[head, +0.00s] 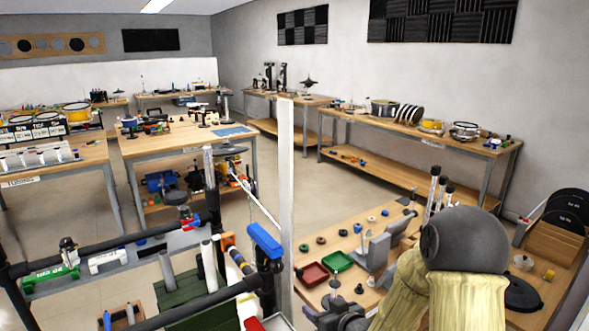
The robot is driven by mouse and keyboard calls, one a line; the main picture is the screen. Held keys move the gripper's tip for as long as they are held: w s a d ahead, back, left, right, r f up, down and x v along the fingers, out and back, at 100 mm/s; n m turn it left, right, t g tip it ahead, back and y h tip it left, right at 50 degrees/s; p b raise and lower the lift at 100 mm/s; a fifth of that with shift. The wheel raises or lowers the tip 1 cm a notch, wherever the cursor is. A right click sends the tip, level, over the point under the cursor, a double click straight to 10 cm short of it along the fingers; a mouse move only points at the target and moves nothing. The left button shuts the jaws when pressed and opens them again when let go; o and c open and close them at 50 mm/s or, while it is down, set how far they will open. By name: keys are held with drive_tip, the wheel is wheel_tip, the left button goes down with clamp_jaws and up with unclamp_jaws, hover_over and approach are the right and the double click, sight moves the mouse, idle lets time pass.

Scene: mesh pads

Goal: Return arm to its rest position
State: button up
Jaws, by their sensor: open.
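My arm (465,240) rises at the lower right, with a dark grey rounded joint and cream ribbed sleeves. My gripper (338,314) shows as dark grey parts at the bottom edge, low over the near side of a wooden bench (372,215). It is open, and I see nothing held in it. Its lower part is cut off by the frame, and my arm hides part of the bench.
A red tray (311,275) and a green tray (337,261) lie near my gripper, beside a grey stand (375,252). Upright rods (433,190) stand behind my arm. A pale post (286,190) rises left of the bench. Open floor (330,185) lies beyond.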

drive_tip(key=s+d+r+m+g+h+p, duration=0.1)
drive_tip(key=s+d+r+g+h+p, duration=0.1)
drive_tip(key=s, duration=0.5)
drive_tip(key=s+d+r+m+g+h+p, duration=0.2)
drive_tip(key=s+d+r+g, duration=0.1)
drive_tip(key=s, duration=0.4)
drive_tip(key=s+d+r+m+g+h+p, duration=0.1)
drive_tip(key=s+d+r+g+h+p, duration=0.1)
drive_tip(key=s, duration=0.5)
wheel_tip(320, 180, up, 3)
drive_tip(key=shift+d+r+g+p, duration=0.15)
drive_tip(key=shift+d+g+p, duration=0.35)
drive_tip(key=shift+g, duration=0.6)
